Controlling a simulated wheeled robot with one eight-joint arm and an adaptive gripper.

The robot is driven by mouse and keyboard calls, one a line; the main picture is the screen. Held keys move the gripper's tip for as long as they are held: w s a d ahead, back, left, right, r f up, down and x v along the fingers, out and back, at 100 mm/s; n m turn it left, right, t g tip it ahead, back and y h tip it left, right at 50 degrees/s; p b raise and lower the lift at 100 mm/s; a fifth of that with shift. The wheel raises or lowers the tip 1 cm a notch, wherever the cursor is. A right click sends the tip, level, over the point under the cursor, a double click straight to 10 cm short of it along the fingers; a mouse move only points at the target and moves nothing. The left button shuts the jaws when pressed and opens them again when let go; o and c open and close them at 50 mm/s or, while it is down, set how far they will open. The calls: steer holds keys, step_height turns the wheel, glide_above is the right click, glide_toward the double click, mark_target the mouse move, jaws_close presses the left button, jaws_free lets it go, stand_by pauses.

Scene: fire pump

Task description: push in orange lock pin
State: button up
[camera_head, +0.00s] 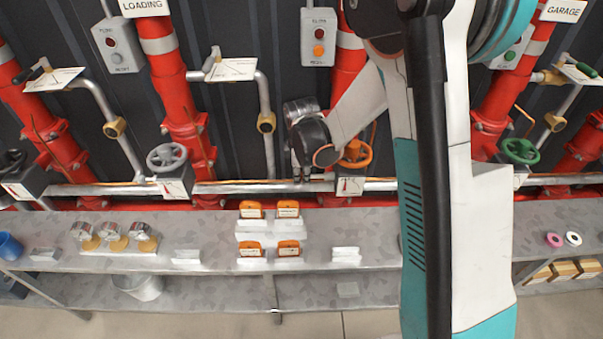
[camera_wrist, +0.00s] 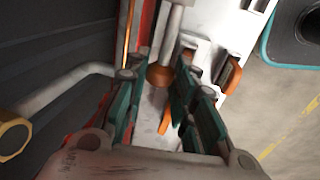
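In the wrist view my gripper (camera_wrist: 163,65) is open, its green-padded fingers standing apart. Between them, or just beyond, a grey rod (camera_wrist: 173,35) ends in an orange-brown collar (camera_wrist: 160,75), and a small thin orange piece (camera_wrist: 165,121) shows lower down. I cannot tell which of these is the lock pin, or whether a finger touches them. In the head view my gripper (camera_head: 301,170) points down at the pipe, left of the orange handwheel (camera_head: 357,153). The gripper and wrist hide the pin area there. An orange curved part (camera_wrist: 231,76) lies right of the fingers in the wrist view.
A gauge box (camera_head: 350,186) sits under the orange handwheel. Red vertical pipes (camera_head: 190,125) and a grey branch pipe (camera_head: 268,150) stand close by. A grey handwheel (camera_head: 166,157) is at left.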

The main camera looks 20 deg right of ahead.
mark_target(313, 176)
jaws_close()
steer(key=shift+s+d, duration=0.25)
steer(key=shift+d, duration=0.6)
steer(key=shift+s+d, duration=0.2)
steer(key=shift+d, duration=0.65)
steer(key=o, duration=0.9)
jaws_free()
steer(key=r, duration=0.4)
steer(key=s+r, duration=0.1)
steer(key=r, duration=0.3)
steer(key=s+r, duration=0.1)
steer(key=r, duration=0.2)
steer(key=shift+s+a+r, duration=0.1)
steer(key=shift+a+r, duration=0.2)
steer(key=shift+r, duration=0.1)
steer(key=s+r+m+t, duration=0.1)
steer(key=s+r+m, duration=0.2)
steer(key=s+m, duration=0.2)
steer(key=s+a+r+m+t, duration=0.1)
steer(key=s+r+m+t, duration=0.1)
steer(key=s+m, duration=0.3)
steer(key=s+r+m+t, duration=0.2)
steer(key=s+r+m, duration=0.2)
steer(key=s, duration=0.8)
steer(key=shift+a+r+m+y, duration=0.3)
steer(key=shift+a+m, duration=0.1)
steer(key=shift+m, duration=0.1)
